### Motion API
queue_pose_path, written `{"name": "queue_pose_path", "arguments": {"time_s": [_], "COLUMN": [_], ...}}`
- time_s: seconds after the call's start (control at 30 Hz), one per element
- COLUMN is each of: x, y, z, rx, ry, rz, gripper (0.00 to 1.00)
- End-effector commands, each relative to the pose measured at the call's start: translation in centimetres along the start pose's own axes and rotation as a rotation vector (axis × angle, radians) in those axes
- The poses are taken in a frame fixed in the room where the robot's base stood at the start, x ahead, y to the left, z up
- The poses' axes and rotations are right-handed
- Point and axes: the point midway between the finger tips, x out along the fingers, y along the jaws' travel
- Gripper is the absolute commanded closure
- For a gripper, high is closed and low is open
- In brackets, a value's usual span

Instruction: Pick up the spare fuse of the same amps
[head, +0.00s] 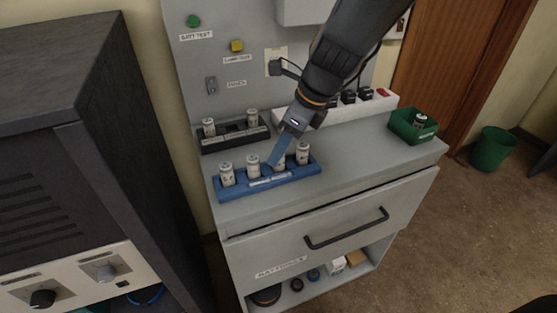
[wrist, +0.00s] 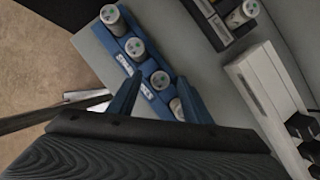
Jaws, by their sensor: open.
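The blue spare-fuse rack (head: 235,190) stands on the grey console top and holds several upright white fuses in a row. Its left fuse (head: 227,175), second fuse (head: 253,166) and right fuse (head: 302,153) show clearly; the third fuse (head: 280,161) is partly behind my gripper (head: 273,161). In the wrist view my gripper (wrist: 159,84) is open, with one fuse (wrist: 160,80) showing between its fingers. Whether the fingers straddle it or are still above it I cannot tell. A black rack (head: 230,143) behind holds two upright fuses (head: 209,127) (head: 252,118). The amp markings are too small to read.
A white strip with black plugs (head: 348,104) stands at the back right. A green bin (head: 404,124) with a dark-and-white item sits at the right edge. The counter between blue rack and bin is clear. A drawer handle (head: 346,229) juts out in front.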

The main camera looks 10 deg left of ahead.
Motion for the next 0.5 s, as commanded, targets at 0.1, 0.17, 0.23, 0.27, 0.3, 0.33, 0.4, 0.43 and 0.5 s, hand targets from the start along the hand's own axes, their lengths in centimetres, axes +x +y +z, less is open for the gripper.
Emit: {"name": "queue_pose_path", "arguments": {"time_s": [0.1,0.17,0.23,0.27,0.3,0.33,0.4,0.43,0.5], "x": [1.7,2.2,2.6,2.6,2.7,2.7,2.7,2.7,2.7], "y": [0.0,0.0,0.0,0.0,0.0,0.0,0.0,0.0,0.0], "z": [-0.2,-0.2,-0.1,-0.1,-0.1,-0.1,-0.1,-0.1,-0.1], "rx": [0.001,0.000,-0.001,0.000,0.000,0.000,0.000,0.000,-0.001], "ry": [0.002,0.001,0.001,0.001,0.000,0.000,0.000,0.000,0.000], "rz": [0.002,0.001,0.000,0.000,0.000,0.000,-0.001,-0.001,-0.001], "gripper": [0.55,0.55,0.55,0.55,0.55,0.55,0.55,0.55,0.60]}}
